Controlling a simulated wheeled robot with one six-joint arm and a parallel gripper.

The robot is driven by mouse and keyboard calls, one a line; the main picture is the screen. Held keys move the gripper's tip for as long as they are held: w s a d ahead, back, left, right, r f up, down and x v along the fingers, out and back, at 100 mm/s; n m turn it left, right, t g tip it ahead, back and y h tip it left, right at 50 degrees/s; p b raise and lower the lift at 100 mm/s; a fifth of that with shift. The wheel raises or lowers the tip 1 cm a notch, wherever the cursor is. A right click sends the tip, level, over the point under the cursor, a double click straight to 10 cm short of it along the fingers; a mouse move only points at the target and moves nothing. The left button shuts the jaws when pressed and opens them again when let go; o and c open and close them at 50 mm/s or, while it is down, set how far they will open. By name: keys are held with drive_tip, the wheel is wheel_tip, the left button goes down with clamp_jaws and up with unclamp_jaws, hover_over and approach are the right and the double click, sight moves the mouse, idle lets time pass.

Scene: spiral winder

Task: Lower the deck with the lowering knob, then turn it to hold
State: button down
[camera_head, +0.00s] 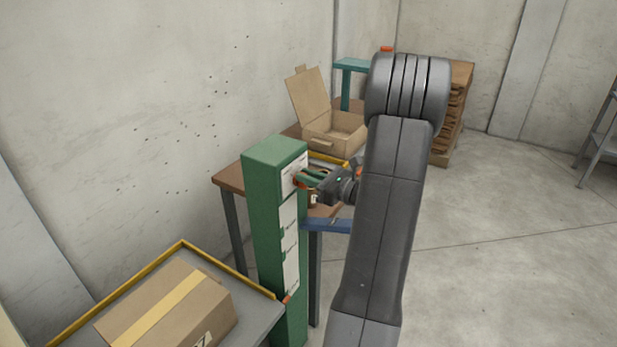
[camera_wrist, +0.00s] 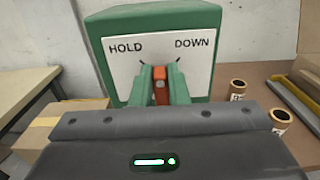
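The green column (camera_head: 270,210) has a white plate (camera_wrist: 160,60) marked HOLD at left and DOWN at right. The orange-red lowering knob (camera_wrist: 160,88) stands upright between the two words. My gripper (camera_wrist: 161,86) has its green fingers closed on either side of the knob, seemingly touching it. In the head view my gripper (camera_head: 306,178) reaches the column's upper face from the right and largely hides the knob. The deck (camera_head: 262,308), grey with a yellow rim, is left of the column and carries a taped carton (camera_head: 170,308).
Behind the column is a brown table (camera_head: 229,178) with an open cardboard box (camera_head: 335,130). The wrist view shows brown tubes (camera_wrist: 238,88) at right. A blue bar (camera_head: 328,225) extends right of the column. Open floor (camera_head: 490,240) lies to the right.

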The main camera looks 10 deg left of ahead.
drive_tip(key=shift+f+b, duration=0.1)
drive_tip(key=shift+b, duration=0.4)
drive_tip(key=shift+s+a+f+n+b, duration=0.1)
drive_tip(key=shift+s+n+b, duration=0.1)
drive_tip(key=shift+n+b, duration=1.35)
drive_tip(key=shift+s+a+f+n+b, duration=0.1)
drive_tip(key=shift+s+n+b, duration=0.1)
drive_tip(key=shift+n+b, duration=1.3)
drive_tip(key=shift+s+a+n+b, duration=0.15)
drive_tip(key=shift+n+b, duration=0.7)
drive_tip(key=shift+b, duration=1.3)
drive_tip(key=shift+d, duration=0.1)
drive_tip(key=c, duration=1.4)
unclamp_jaws()
drive_tip(key=shift+d, duration=0.1)
